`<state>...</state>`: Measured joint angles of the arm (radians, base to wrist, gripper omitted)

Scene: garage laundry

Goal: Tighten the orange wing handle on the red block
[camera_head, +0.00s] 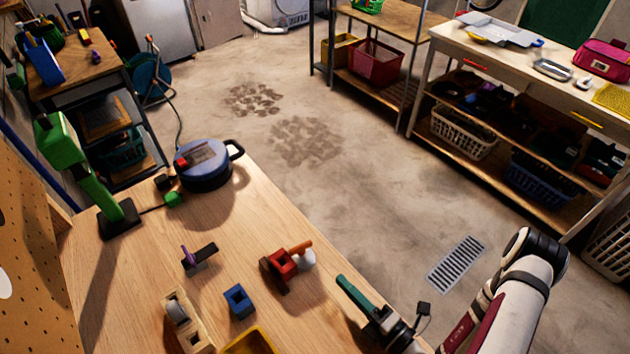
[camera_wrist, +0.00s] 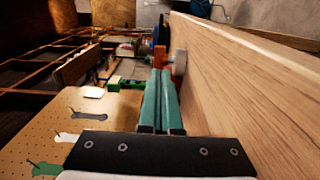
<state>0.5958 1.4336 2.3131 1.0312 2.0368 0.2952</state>
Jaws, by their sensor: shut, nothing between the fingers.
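The red block (camera_head: 281,264) stands on the wooden workbench, right of its middle, with a dark part at its left. The orange wing handle (camera_head: 300,248) sticks out at its upper right, above a whitish rounded part (camera_head: 306,260). In the wrist view, the orange handle (camera_wrist: 160,58) shows just beyond my fingertips, with the whitish part (camera_wrist: 180,62) at its right. My gripper (camera_head: 341,281) has long green fingers, pressed together and empty. They are right of the block and apart from it. In the wrist view, the fingers (camera_wrist: 160,74) hide part of the block.
A blue block (camera_head: 239,301), a wooden holder (camera_head: 186,322), a yellow bin (camera_head: 250,342) and a small purple-handled piece (camera_head: 193,258) are near the red block. A blue pot (camera_head: 205,166) and a green stand (camera_head: 85,170) are farther back. Bare bench lies between the pot and red block.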

